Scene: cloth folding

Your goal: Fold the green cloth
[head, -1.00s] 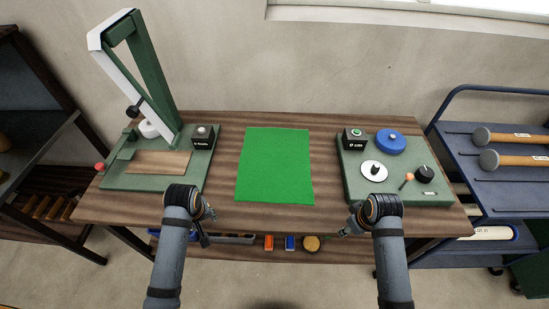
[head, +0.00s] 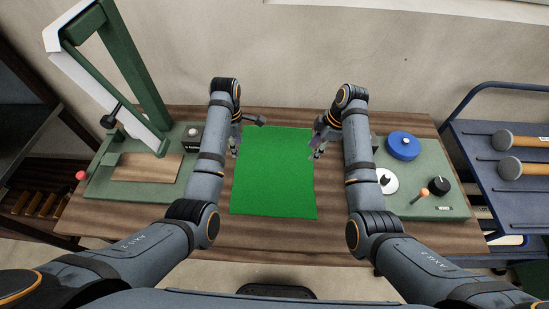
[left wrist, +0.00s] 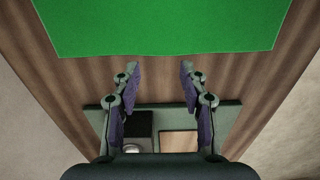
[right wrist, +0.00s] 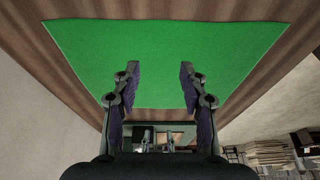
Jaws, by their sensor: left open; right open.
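The green cloth (head: 273,178) lies flat and unfolded in the middle of the wooden table. It also shows in the left wrist view (left wrist: 160,25) and the right wrist view (right wrist: 155,50). My left gripper (head: 240,150) is open and empty beside the cloth's upper left edge. In the left wrist view my left gripper (left wrist: 160,70) points at the cloth's near edge, with bare wood between. My right gripper (head: 314,153) is open and empty at the cloth's upper right edge. In the right wrist view its fingertips (right wrist: 160,70) overlap the cloth; contact cannot be told.
A green board with a tall frame (head: 115,185) stands on the left of the table (head: 260,238). A green board with a blue round knob (head: 403,145) and dials lies on the right. A blue cart (head: 485,150) with mallets stands beyond. Wood in front of the cloth is clear.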

